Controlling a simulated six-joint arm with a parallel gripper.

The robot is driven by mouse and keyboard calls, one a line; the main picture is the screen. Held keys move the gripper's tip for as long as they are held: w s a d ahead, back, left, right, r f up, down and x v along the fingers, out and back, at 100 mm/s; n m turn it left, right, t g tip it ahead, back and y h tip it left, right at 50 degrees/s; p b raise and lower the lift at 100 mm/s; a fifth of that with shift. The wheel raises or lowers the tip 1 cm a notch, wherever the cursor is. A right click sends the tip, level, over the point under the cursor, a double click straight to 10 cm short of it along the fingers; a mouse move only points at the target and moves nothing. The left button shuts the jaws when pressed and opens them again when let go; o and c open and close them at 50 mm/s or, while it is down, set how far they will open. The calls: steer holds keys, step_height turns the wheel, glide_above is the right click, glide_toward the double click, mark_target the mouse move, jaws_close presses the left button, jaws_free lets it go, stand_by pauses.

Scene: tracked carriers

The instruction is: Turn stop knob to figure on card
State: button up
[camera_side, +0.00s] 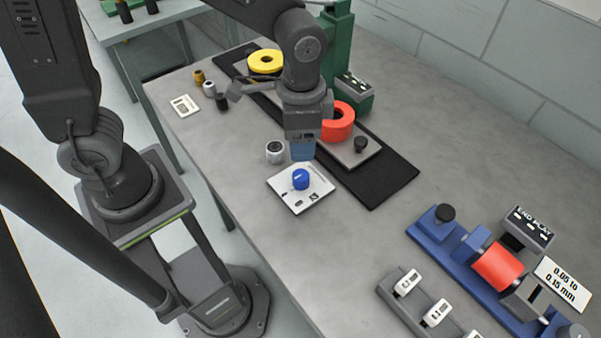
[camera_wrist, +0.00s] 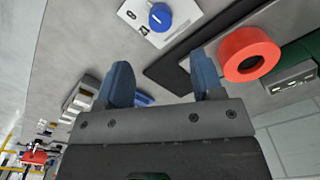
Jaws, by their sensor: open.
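The blue stop knob (camera_side: 300,179) stands on a white plate (camera_side: 287,196) with dark marks around it. In the wrist view the knob (camera_wrist: 160,17) shows a white pointer line, and part of the plate (camera_wrist: 186,10) is cut off at the top edge. A small white card (camera_side: 185,106) lies near the table's left edge; its print is too small to read. Another card (camera_side: 562,283) reads "0.05 to 0.15 mm" at right. My gripper (camera_side: 302,152) has blue fingers and is near the knob, apparently above it. In the wrist view my gripper (camera_wrist: 162,82) is open and empty, with the knob beyond the fingertips.
A grey-white round piece (camera_side: 275,151) stands beside the plate. A green column (camera_side: 338,45) rises behind. A blue fixture (camera_side: 453,255) and grey rack (camera_side: 411,300) stand at right.

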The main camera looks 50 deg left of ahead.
mark_target(301, 175)
step_height(301, 175, down, 11)
steer(key=shift+f, duration=0.15)
stand_by(0.4)
steer(key=c, duration=0.9)
